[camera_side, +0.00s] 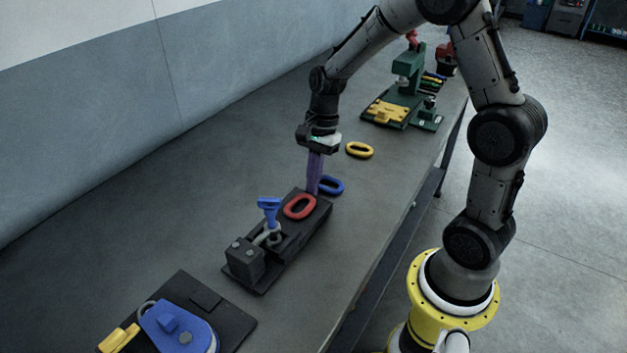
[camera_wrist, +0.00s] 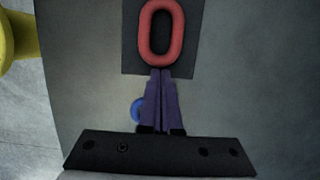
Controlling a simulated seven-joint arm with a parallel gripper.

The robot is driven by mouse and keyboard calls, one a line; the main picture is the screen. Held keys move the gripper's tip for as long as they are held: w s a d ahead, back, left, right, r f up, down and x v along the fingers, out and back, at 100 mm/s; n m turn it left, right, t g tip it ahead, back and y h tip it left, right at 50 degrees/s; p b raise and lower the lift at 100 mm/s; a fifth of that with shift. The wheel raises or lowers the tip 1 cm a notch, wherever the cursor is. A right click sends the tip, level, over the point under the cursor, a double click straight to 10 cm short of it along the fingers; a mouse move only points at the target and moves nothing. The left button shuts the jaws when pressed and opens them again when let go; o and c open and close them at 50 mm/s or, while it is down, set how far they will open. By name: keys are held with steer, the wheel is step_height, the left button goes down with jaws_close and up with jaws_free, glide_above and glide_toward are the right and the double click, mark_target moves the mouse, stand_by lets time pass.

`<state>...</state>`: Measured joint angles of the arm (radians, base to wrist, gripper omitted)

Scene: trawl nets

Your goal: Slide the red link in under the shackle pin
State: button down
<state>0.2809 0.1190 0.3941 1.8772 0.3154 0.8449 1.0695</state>
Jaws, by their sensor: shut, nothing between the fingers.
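The gap under the pin is too small to make out. My gripper (camera_side: 313,191) has long purple fingers, shut and empty, pointing down at the link's far end. In the wrist view its fingertips (camera_wrist: 160,72) meet right by the link; contact cannot be told.
A blue link (camera_side: 330,185) lies on the table close behind my fingers. A yellow link (camera_side: 359,150) lies farther back. A green press (camera_side: 408,88) stands at the back, and a blue device (camera_side: 178,328) on a dark plate stands in front. The table's left side is clear.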

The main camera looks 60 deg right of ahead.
mark_target(290, 213)
steer(key=a, duration=0.8)
steer(key=shift+a, duration=0.3)
steer(key=d, duration=0.4)
steer(key=shift+d, duration=0.25)
step_height(290, 213, up, 15)
steer(key=s+n+t, duration=0.1)
steer(key=s, duration=0.1)
steer(key=s+n+t+h, duration=0.2)
steer(key=s+n+t, duration=0.2)
steer(key=s+n, duration=1.2)
steer(key=shift+a+n+t+h, duration=0.3)
steer(key=shift+n+h, duration=0.1)
steer(key=shift+n, duration=0.1)
